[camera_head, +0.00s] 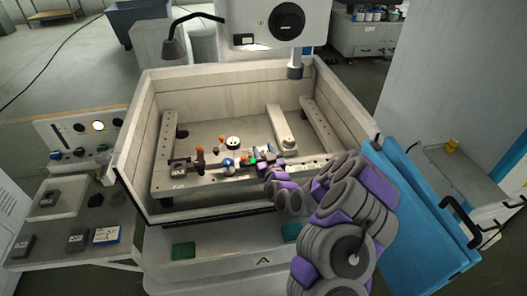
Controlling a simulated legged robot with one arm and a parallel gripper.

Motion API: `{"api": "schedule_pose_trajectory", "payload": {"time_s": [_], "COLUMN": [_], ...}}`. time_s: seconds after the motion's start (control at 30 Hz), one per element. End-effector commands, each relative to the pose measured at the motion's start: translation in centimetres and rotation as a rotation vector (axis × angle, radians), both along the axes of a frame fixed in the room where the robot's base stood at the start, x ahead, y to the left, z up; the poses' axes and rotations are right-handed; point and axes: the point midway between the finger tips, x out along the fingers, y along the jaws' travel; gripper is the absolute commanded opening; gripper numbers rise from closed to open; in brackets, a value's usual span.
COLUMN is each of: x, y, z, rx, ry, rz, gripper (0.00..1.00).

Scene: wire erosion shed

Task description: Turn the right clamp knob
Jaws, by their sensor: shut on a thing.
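The work tank (133,160) is an open, pale box. Inside it, a long pale rail (215,185) runs along the near side and carries small clamping parts. At its left end is a dark clamp (180,166) beside a black post with an orange top (199,154). A blue round knob (228,163) sits near the middle. My purple and grey arm reaches in from the lower right. My gripper (263,162) is shut at the right clamp (270,151), which shows small orange and dark parts. The right clamp knob is mostly hidden by my fingers.
Pale bars (283,127) stand at the back right of the tank. A machine head (268,25) and a lamp (174,50) overhang the back. A blue door (410,215) stands right of my arm. A side shelf (85,220) with small boxes is left.

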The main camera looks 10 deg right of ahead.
Motion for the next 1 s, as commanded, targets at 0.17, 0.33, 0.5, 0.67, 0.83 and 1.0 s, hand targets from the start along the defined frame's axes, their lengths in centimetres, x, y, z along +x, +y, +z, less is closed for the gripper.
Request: {"api": "schedule_pose_trajectory", "payload": {"time_s": [0.17, 0.33, 0.5, 0.67, 0.83, 1.0], "x": [0.03, 0.05, 0.05, 0.04, 0.05, 0.04], "y": [0.01, -0.07, -0.12, -0.13, -0.15, -0.16], "z": [0.18, 0.07, 0.04, 0.02, 0.0, -0.01], "rx": [0.001, -0.002, -0.002, -0.001, -0.001, -0.001], "ry": [0.0, 0.0, -0.001, -0.001, 0.0, 0.0], "rz": [-0.041, -0.07, -0.071, -0.071, -0.072, -0.072], "gripper": [0.18, 0.18, 0.18, 0.57, 0.7, 0.7]}}
